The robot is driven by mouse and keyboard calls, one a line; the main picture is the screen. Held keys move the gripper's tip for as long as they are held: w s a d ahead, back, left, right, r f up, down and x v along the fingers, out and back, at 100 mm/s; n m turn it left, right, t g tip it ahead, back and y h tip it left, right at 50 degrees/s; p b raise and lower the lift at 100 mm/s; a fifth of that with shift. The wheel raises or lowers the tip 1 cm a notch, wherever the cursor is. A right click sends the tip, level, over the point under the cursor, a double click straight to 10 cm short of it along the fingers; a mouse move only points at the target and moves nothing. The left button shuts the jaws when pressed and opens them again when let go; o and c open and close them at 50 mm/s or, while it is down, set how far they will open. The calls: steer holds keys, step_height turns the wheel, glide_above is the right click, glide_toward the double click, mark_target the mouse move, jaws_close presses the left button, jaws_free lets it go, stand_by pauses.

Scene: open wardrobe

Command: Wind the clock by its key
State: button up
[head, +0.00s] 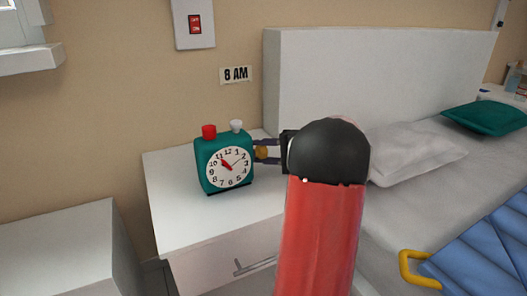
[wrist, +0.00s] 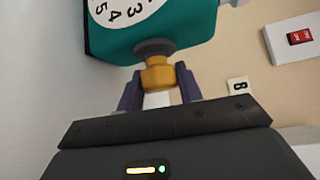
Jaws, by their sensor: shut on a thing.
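A teal clock (head: 224,160) with a white dial stands upright on the white nightstand (head: 175,215). It has a red knob (head: 209,131) and a white knob (head: 237,126) on top. A gold key (head: 262,153) sticks out of its right side. In the wrist view the clock (wrist: 160,28) is at the top, with the gold key (wrist: 158,77) below it on a grey collar. My gripper (head: 266,151) reaches in from the right. In the wrist view its two purple fingers (wrist: 158,90) are shut on the key, one on each side.
A bed with a white headboard (head: 370,85) and pillows stands right of the nightstand. A white cabinet (head: 60,245) stands at the left.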

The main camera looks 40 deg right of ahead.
steer(key=shift+r, duration=0.15)
steer(key=m+g+p, duration=0.1)
steer(key=p, duration=0.2)
steer(key=m+g+p, duration=0.1)
steer(key=p, duration=0.2)
steer(key=shift+r+g+h, duration=0.3)
steer(key=shift+r+g, duration=0.05)
steer(key=shift+g, duration=0.05)
steer(key=m+g+p, duration=0.1)
steer(key=p, duration=0.2)
steer(key=shift+f+m+g+p, duration=0.25)
steer(key=shift+m+g+p, duration=0.45)
steer(key=shift+g+p, duration=0.5)
steer(key=m+g, duration=0.1)
steer(key=g, duration=0.1)
steer(key=m+g, duration=0.1)
steer(key=g, duration=0.1)
steer(key=shift+w+f, duration=0.1)
steer(key=shift+f, duration=0.1)
steer(key=m+g+y, duration=0.1)
steer(key=g, duration=0.1)
steer(key=m+g, duration=0.2)
steer(key=shift+g+y, duration=0.4)
steer(key=o, duration=1)
steer(key=shift+w, duration=0.1)
